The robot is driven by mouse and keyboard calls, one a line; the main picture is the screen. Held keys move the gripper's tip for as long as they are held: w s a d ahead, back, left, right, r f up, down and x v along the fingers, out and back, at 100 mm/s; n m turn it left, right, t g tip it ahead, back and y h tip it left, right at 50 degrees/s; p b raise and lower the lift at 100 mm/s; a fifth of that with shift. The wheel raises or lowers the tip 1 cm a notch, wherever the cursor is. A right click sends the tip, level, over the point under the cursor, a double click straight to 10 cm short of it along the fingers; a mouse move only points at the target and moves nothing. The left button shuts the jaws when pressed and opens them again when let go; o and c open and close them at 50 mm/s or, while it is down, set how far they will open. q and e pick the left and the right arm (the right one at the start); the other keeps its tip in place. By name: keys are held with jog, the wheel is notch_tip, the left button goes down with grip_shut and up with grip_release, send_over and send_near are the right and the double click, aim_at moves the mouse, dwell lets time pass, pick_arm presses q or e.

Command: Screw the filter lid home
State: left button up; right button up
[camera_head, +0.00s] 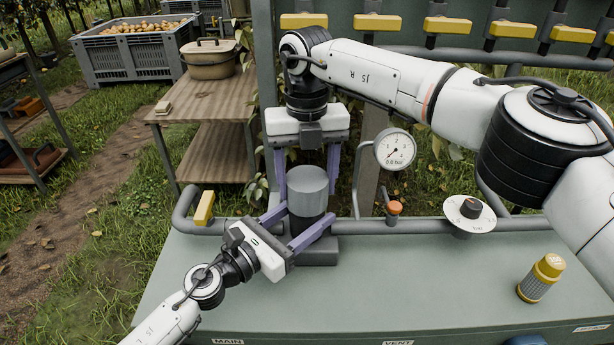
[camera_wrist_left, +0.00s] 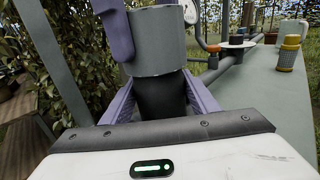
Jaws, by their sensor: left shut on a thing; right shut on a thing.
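The filter lid (camera_head: 307,184) is a grey cylindrical cap on top of the black filter housing (camera_head: 308,226), which stands upright on the pipe of the green bench. My right gripper (camera_head: 307,190) reaches down from above with its purple fingers on both sides of the lid, shut on it. My left gripper (camera_head: 300,228) comes from the front left, its purple fingers shut around the black housing below the lid. In the left wrist view the lid (camera_wrist_left: 158,42) sits above the black housing (camera_wrist_left: 160,97), between the left fingers. The seam's tightness cannot be told.
A pressure gauge (camera_head: 395,150), an orange-topped valve (camera_head: 394,208) and a white dial (camera_head: 470,213) stand right of the filter. A yellow-capped cartridge (camera_head: 540,278) stands on the bench (camera_head: 420,275) at right. A yellow handle (camera_head: 204,208) is at left.

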jog(key=shift+f, duration=0.55)
dwell(0.4)
jog(key=m, duration=0.7)
jog(key=shift+m, duration=0.4)
jog(key=m, duration=1.2)
jog(key=shift+m, duration=0.3)
jog(key=m, duration=0.7)
